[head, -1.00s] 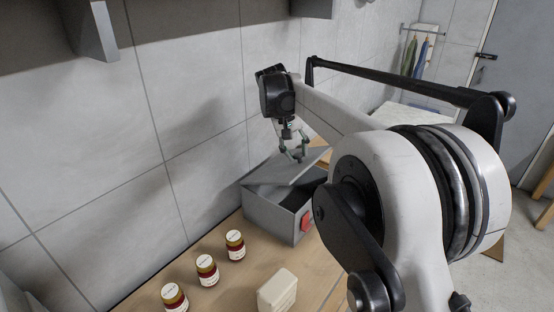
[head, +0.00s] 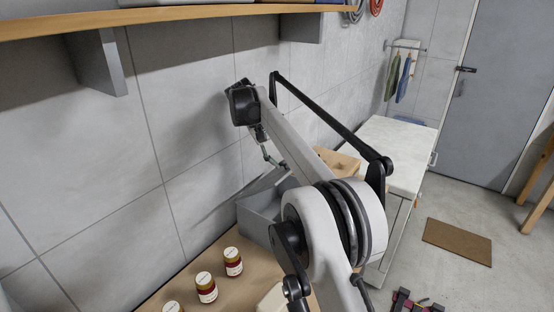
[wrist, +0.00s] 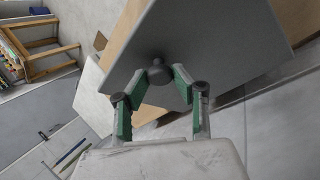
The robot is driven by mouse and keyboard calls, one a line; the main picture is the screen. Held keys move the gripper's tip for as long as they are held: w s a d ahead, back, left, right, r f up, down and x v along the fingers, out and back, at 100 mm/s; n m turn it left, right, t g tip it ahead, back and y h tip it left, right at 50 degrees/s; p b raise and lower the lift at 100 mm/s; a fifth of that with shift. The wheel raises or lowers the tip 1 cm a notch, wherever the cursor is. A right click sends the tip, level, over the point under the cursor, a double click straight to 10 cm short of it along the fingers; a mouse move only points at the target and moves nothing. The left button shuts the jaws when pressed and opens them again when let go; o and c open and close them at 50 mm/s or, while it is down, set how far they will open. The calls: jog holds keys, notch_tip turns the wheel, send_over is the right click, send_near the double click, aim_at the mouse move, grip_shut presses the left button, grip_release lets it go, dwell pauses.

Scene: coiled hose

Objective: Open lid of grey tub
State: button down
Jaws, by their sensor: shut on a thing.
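The grey tub (head: 258,214) stands on the wooden bench against the wall, partly hidden behind my arm. Its grey lid (head: 268,181) is raised and tilted above the tub. In the wrist view the lid (wrist: 215,45) is a large grey panel, with a dark round knob (wrist: 157,70) on its face. My gripper (wrist: 160,78) has its green-padded fingers closed on the knob. In the head view my gripper (head: 270,160) is small and at the lid. The tub's inside and front are mostly hidden by my arm.
Several red jars with pale lids (head: 207,287) stand on the bench in front of the tub. A pale block (head: 271,299) is partly hidden by my arm. A wooden shelf (head: 180,18) juts from the wall above. A white-topped cabinet (head: 395,150) stands beyond.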

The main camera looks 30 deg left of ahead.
dwell(0.3)
jog(key=c, duration=1.4)
grip_release()
jog(key=shift+c, duration=0.2)
jog(key=shift+s+f, duration=0.1)
